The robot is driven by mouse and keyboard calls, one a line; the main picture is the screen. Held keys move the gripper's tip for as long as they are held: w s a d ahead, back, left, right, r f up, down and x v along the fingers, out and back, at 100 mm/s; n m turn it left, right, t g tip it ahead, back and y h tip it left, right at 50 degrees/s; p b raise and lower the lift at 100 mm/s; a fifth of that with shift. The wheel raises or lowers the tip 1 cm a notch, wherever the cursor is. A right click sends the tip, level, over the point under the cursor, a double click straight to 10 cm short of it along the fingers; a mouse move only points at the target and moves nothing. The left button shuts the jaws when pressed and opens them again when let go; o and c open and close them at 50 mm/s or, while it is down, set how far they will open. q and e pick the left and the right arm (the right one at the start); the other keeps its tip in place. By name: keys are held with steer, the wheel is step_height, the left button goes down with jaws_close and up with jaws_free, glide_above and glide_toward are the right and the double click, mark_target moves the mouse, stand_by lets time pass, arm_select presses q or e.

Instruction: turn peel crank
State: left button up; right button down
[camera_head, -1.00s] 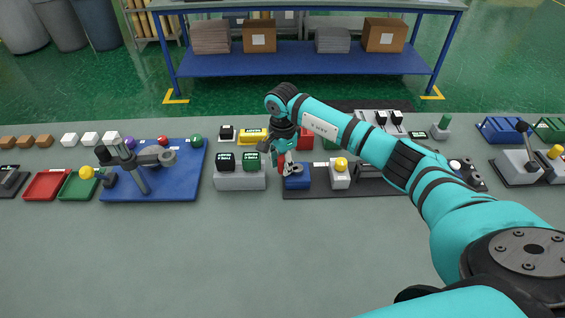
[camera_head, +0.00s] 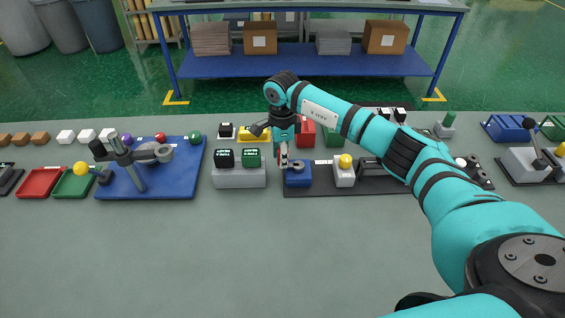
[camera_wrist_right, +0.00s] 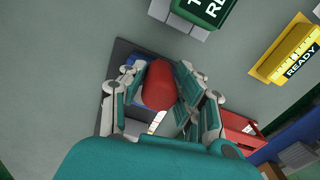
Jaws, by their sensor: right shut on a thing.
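My right gripper (camera_head: 284,160) is at the left end of the dark base plate, beside and over the blue block (camera_head: 298,178). In the right wrist view (camera_wrist_right: 160,95) its fingers are closed around a red rounded handle (camera_wrist_right: 158,85), which looks like the crank's grip. The blue block shows partly behind the handle in that view (camera_wrist_right: 133,62). In the head view the gripper hides most of the handle and the link between it and the block. My left gripper is in neither view.
A grey block with black and green buttons (camera_head: 239,178) stands just left of the gripper. A grey block with a yellow knob (camera_head: 344,176) stands right. Behind are a yellow READY sign (camera_wrist_right: 292,53) and a red box (camera_head: 306,136). The front tabletop (camera_head: 230,250) is clear.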

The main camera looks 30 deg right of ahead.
steer(key=m, duration=0.1)
steer(key=w+d+m+b, duration=0.1)
steer(key=m, duration=0.1)
steer(key=m+b, duration=0.1)
steer(key=shift+w+d+m, duration=0.2)
steer(key=shift+w+m, duration=0.05)
steer(key=shift+m, duration=0.15)
steer(key=m, duration=0.1)
steer(key=d+m+b, duration=0.1)
steer(key=m, duration=0.1)
steer(key=w+m, duration=0.1)
steer(key=shift+d, duration=0.3)
steer(key=m, duration=0.1)
steer(key=d+m, duration=0.1)
steer(key=m, duration=0.2)
steer(key=shift+d+r, duration=0.1)
steer(key=shift+d, duration=0.15)
steer(key=shift+s+d+m, duration=0.1)
steer(key=shift+d+m, duration=0.35)
steer(key=shift+m, duration=0.7)
steer(key=shift+s+d+m, duration=0.1)
steer(key=shift+d+m, duration=0.35)
steer(key=shift+m, duration=0.7)
steer(key=c, duration=1)
jaws_free()
steer(key=shift+s, duration=0.1)
step_height(320, 180, up, 12)
